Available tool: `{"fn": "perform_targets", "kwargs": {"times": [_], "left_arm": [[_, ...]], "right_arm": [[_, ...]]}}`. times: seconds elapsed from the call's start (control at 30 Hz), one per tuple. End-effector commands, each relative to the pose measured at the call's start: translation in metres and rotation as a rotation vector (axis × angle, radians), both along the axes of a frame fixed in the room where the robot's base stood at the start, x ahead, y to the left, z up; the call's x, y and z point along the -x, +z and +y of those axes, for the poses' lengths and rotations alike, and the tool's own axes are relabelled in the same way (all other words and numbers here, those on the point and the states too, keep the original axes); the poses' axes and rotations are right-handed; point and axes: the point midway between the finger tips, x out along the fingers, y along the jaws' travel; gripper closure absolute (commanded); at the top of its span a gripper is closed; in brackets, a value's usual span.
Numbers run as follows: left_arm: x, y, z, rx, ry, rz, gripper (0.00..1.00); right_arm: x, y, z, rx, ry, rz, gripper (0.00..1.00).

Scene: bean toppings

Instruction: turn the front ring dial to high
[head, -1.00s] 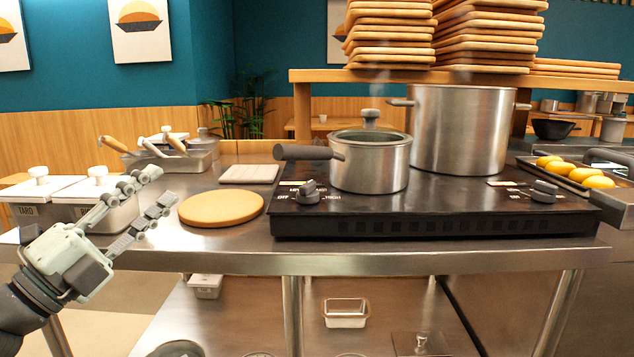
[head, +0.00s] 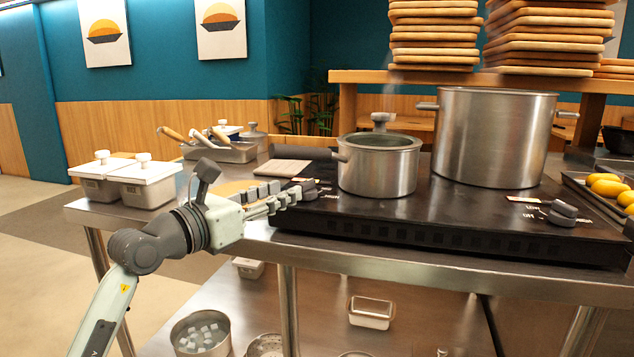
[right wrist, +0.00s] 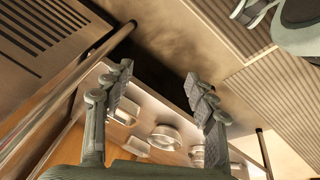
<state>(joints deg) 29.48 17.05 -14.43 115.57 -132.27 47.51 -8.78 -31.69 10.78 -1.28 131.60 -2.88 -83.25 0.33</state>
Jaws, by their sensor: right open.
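I cannot tell which one is the front ring dial. My left gripper (head: 289,193) points right, its fingertips right by the left dial and partly overlapping it. Its fingers look a little apart; contact is unclear. My right gripper (right wrist: 160,90) is open and empty in the right wrist view; neither dial shows there.
A large pot (head: 494,140) stands right of the saucepan. White-lidded containers (head: 145,180) stand on the counter's left end. Metal pans (head: 371,312) sit on the lower shelf.

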Motion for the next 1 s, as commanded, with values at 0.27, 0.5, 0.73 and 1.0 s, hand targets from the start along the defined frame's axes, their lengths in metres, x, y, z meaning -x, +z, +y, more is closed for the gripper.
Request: {"fn": "perform_targets", "kwargs": {"times": [0.27,0.5,0.73,1.0], "left_arm": [[-0.020,0.000,-0.016,-0.023,0.010,-0.008,0.66],[-0.049,0.001,-0.040,-0.022,0.010,-0.008,0.66],[-0.061,0.000,-0.051,-0.024,0.010,-0.009,0.66],[-0.061,-0.001,-0.051,-0.023,0.010,-0.008,0.69]], "right_arm": [[-0.001,-0.003,0.000,-0.003,0.001,0.001,0.43],[-0.002,-0.009,0.000,-0.006,0.002,0.005,0.43],[-0.003,-0.013,0.000,-0.007,0.002,0.007,0.43],[-0.003,-0.013,0.000,-0.007,0.002,0.007,0.43]]}}
